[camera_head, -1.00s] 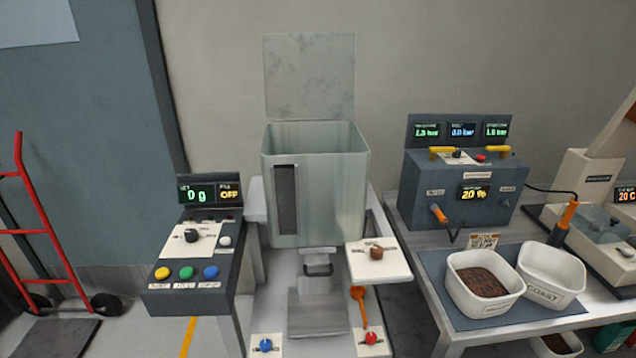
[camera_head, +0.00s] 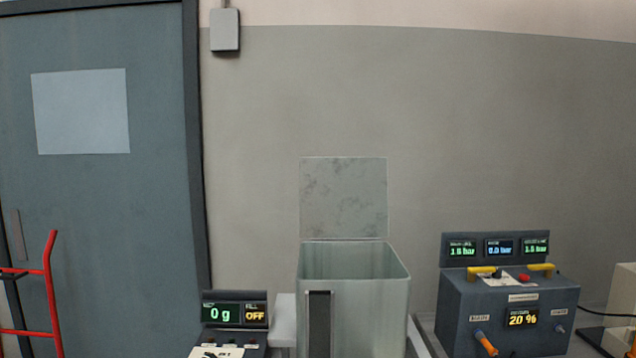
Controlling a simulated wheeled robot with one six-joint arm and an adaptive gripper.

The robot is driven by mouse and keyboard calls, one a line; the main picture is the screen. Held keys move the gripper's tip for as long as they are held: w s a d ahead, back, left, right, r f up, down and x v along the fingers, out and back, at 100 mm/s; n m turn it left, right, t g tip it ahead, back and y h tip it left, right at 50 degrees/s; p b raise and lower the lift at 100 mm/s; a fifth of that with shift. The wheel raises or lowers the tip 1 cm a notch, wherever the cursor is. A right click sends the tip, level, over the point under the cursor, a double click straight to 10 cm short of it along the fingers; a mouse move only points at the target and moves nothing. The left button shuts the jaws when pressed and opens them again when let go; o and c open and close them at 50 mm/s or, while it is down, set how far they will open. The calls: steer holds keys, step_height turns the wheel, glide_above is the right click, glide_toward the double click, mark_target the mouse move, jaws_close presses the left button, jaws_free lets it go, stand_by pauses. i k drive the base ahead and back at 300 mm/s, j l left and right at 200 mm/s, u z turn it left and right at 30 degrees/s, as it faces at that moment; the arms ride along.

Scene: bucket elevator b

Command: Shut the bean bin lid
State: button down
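The bean bin (camera_head: 380,310) is a pale grey-green metal box in the lower middle of the head view, with a dark vertical strip on its front. Its lid (camera_head: 343,198) stands upright, open, at the bin's back edge. The bin's top is open and I see its inner back wall; no beans show in the part I can see. The bin's lower part is cut off by the picture's bottom edge. My gripper is not in view.
A scale panel (camera_head: 235,314) reading 0 g and OFF stands left of the bin. A dark control box (camera_head: 508,305) with yellow handles stands to the right. A red hand truck (camera_head: 50,290) is at the far left by a door (camera_head: 110,215). The wall behind the lid is bare.

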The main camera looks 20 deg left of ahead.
mark_target(341, 197)
steer(key=i+j, duration=0.1)
steer(key=j, duration=0.3)
steer(key=i+j+u, duration=0.1)
steer(key=j, duration=0.3)
steer(key=i+j, duration=0.1)
steer(key=j, duration=0.3)
steer(key=i+j+u, duration=0.1)
steer(key=j, duration=0.3)
steer(key=i+j, duration=0.15)
steer(key=j, duration=0.2)
steer(key=i+j, duration=0.1)
steer(key=j, duration=0.3)
steer(key=i+j+u, duration=0.1)
steer(key=j, duration=0.25)
